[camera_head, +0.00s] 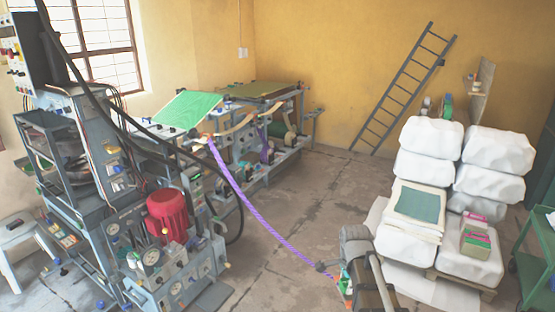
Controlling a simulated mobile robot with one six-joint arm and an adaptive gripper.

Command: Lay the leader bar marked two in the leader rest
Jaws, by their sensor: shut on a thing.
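A long purple band (252,207) runs from the press at the left down across the floor area to my gripper (328,270) at the bottom centre. My gripper is shut, at the lower end of this band. A small orange and green piece (346,284) shows right by the gripper, partly hidden by my arm; I cannot tell whether it is the leader bar or read any mark on it. The band's upper end meets the press near a green sheet (187,109). I cannot make out the leader rest with certainty.
A grey press with a red motor (168,215) fills the left. White wrapped stacks (430,135) stand on a pallet at right, one carrying a teal sheet (418,204). A ladder (405,88) leans on the yellow wall. A green cart (540,250) stands far right. The middle floor is open.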

